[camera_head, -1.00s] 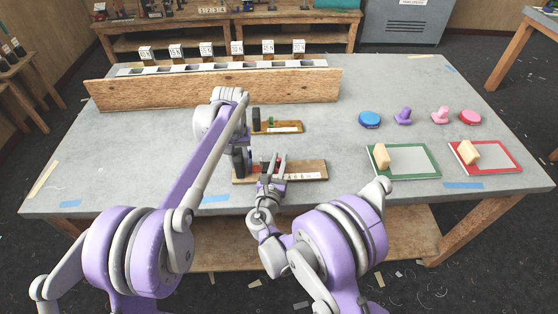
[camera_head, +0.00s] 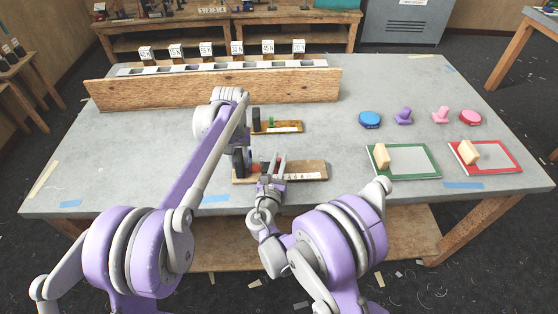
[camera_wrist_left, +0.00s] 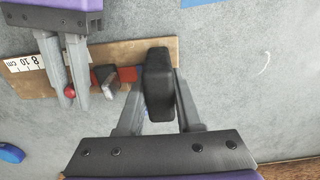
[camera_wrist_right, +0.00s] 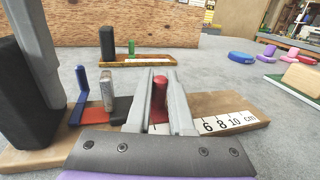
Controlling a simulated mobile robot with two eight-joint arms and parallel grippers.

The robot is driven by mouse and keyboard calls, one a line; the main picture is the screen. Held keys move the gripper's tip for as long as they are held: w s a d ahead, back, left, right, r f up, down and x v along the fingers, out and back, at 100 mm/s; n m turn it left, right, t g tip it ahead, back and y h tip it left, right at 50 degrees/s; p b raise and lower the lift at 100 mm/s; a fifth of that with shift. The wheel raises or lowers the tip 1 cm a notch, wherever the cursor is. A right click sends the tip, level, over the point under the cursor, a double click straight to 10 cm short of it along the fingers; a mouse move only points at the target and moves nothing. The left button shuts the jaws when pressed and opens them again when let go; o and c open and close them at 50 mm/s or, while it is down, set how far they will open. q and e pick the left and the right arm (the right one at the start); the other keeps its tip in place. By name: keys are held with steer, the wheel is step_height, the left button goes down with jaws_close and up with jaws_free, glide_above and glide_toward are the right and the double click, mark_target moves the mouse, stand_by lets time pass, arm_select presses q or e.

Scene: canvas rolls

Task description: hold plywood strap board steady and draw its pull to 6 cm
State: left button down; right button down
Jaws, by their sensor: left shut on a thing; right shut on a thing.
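The plywood strap board (camera_head: 312,179) lies near the table's front edge, with a black block (camera_wrist_left: 158,85) upright at its left end. My left gripper (camera_wrist_left: 160,78) is shut on that block, one finger on each side. My right gripper (camera_wrist_right: 160,82) is shut on the red pull (camera_wrist_right: 159,88), which stands up between its fingers. The scale (camera_wrist_right: 228,122) shows 6, 8 and 10 cm to the right of the fingers; its lower marks are hidden. A red strip, a blue upright and a grey post (camera_wrist_right: 107,90) sit between block and pull.
A second board (camera_head: 285,127) with a green peg lies behind. A long plywood panel (camera_head: 210,90) stands further back. Knobs and two framed plates (camera_head: 410,161) are at the right. The table between the boards and plates is clear.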

mark_target(298, 168)
stand_by(0.4)
steer(key=d, duration=0.6)
steer(key=c, duration=0.8)
jaws_free()
steer(key=shift+s, duration=0.1)
steer(key=v, duration=0.7)
steer(key=shift+s+a, duration=0.1)
steer(key=shift+s, duration=0.05)
